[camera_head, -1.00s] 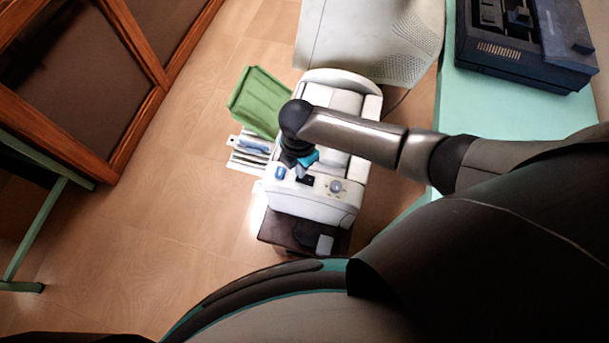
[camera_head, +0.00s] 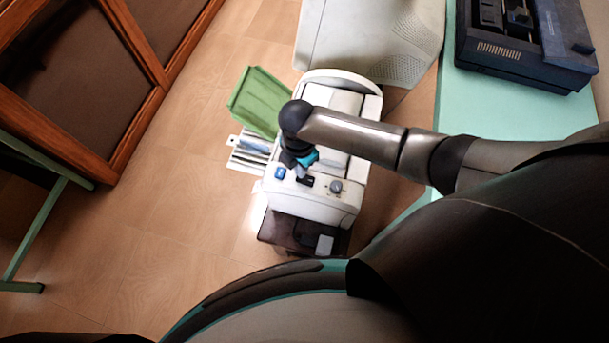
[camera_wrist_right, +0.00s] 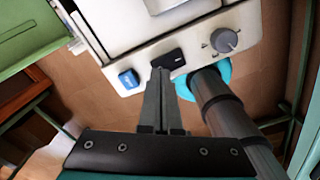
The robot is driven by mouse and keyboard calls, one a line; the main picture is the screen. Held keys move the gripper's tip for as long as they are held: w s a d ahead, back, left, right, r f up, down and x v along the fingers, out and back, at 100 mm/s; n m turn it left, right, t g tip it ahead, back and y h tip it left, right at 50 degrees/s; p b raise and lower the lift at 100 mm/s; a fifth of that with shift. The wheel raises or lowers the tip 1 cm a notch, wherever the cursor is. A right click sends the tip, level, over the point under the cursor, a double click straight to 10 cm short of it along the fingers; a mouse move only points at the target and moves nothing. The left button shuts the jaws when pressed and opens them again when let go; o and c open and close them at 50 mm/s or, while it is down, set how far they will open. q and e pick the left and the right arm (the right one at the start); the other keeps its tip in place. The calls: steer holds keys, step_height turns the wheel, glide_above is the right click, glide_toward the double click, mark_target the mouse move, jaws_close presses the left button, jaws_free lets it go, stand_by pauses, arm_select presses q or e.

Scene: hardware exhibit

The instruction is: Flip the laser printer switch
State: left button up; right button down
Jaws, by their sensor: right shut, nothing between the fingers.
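The white laser printer (camera_head: 315,206) stands in the middle of the head view. Its front panel carries a blue button (camera_wrist_right: 129,78), a dark switch (camera_wrist_right: 170,58) and a grey round dial (camera_wrist_right: 224,40), in a row from left to right. My right gripper (camera_wrist_right: 161,72) is shut and empty. Its fingertips are at the lower left edge of the dark switch and overlap it in the wrist view; I cannot tell whether they touch. In the head view my right gripper (camera_head: 301,171) is above the panel, partly hidden by its own wrist. My left gripper is out of view.
A green tray (camera_head: 258,100) sticks out left of the printer. A large pale casing (camera_head: 365,38) stands behind it. A teal table (camera_head: 500,105) with a dark blue machine (camera_head: 525,42) is at the right. A wooden framed case (camera_head: 150,75) is at the left, with open floor between.

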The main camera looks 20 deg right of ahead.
steer(key=shift+f+b, duration=0.75)
steer(key=shift+f, duration=0.3)
stand_by(0.9)
steer(key=shift+r, duration=0.1)
step_height(320, 180, up, 7)
steer(key=p, duration=0.7)
steer(key=shift+p, duration=0.3)
